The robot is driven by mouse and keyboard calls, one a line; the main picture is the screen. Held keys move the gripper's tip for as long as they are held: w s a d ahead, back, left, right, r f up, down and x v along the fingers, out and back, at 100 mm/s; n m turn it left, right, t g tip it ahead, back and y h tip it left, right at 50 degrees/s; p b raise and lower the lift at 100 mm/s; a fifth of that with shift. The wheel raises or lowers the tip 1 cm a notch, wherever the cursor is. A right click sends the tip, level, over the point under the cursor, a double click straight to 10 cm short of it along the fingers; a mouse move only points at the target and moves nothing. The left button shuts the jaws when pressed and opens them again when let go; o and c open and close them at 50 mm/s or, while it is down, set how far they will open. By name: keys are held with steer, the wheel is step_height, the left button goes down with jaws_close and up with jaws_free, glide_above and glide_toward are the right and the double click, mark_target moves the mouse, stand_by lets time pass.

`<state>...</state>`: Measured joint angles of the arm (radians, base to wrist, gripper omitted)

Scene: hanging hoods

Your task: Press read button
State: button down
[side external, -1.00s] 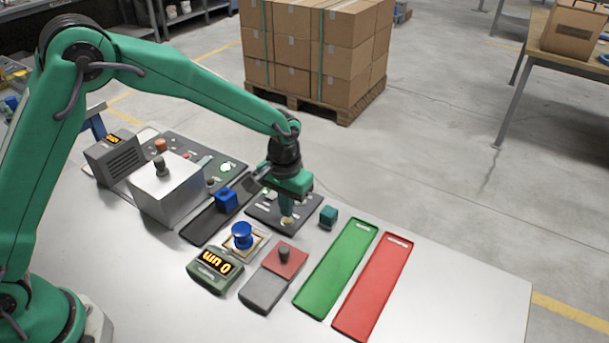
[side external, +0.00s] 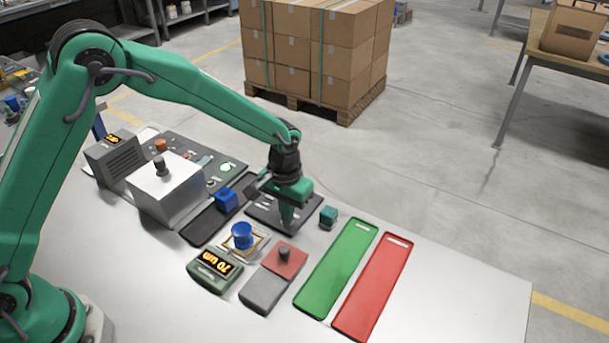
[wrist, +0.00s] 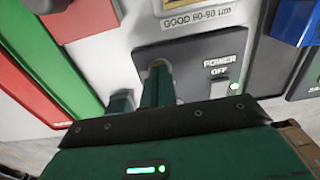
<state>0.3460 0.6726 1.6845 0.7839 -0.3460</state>
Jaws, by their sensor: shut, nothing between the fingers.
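My gripper (side external: 287,224) is shut and empty, pointing down with its tip at the dark panel (side external: 262,212). In the wrist view my fingertips (wrist: 158,68) meet the same panel (wrist: 180,50), beside the words POWER OFF and a small lit green lamp (wrist: 234,86). The button under the fingertips is hidden, and I cannot make out a READ label. A small green-cased display (side external: 215,270) shows "70 um" upside down in the side view. A blue cylinder (side external: 242,232) stands on a yellow-edged plate right behind the display. A label (wrist: 205,16) reads GOOD 60-90 µm.
A teal cube (side external: 328,216) stands close right of my gripper. A blue cube (side external: 226,201) sits on a black strip to its left. Green (side external: 338,268) and red (side external: 375,288) trays lie to the right. A knobbed red-and-grey block (side external: 270,280) is in front. The table's right end is clear.

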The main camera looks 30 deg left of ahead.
stand_by(0.3)
steer(key=shift+r, duration=3.45)
steer(key=shift+c, duration=1)
jaws_free()
